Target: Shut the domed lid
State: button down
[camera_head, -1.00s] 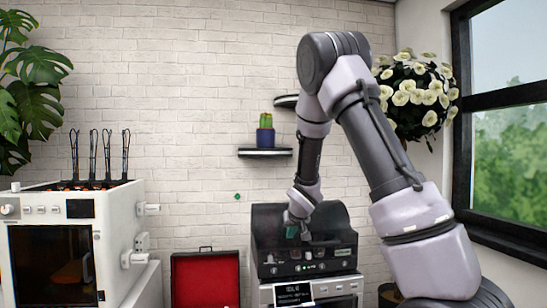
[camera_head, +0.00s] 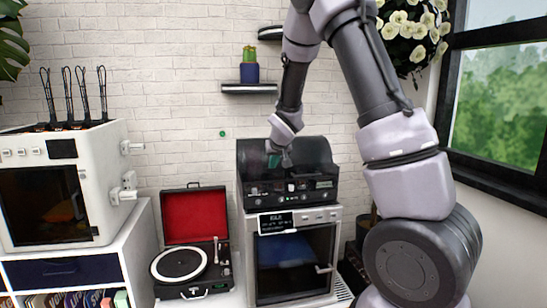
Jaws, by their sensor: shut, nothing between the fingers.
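A black machine (camera_head: 262,193) with buttons and small lights on its front stands on top of a silver oven-like appliance. A dark hood-like part, which looks like the lid (camera_head: 318,150), rises at its back and sides. I cannot tell its exact angle or its hinge. My gripper (camera_head: 275,160) points down in front of the left part of this hood, over the machine. Its fingers look small and dark greenish, and they are shut and empty. I cannot tell whether they touch the machine. My forearm comes down from above.
The silver appliance (camera_head: 333,216) has a glass door. To its left, a record player (camera_head: 190,291) has its red-lined case lid (camera_head: 190,219) up. A white machine (camera_head: 105,160) stands far left. A shelf (camera_head: 249,88) with a potted cactus hangs above. A window is at right.

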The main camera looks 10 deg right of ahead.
jog(key=s, duration=0.9)
jog(key=s+d+r+m+g+y, duration=0.1)
jog(key=s+d+r+m, duration=0.35)
jog(key=s+r, duration=1)
jog(key=s, duration=0.5)
jog(key=s+r, duration=0.4)
jog(key=s, duration=0.4)
jog(key=shift+a+r+y, duration=0.15)
jog(key=shift+a+y, duration=0.2)
jog(key=shift+y, duration=0.05)
jog(key=shift+g, duration=0.3)
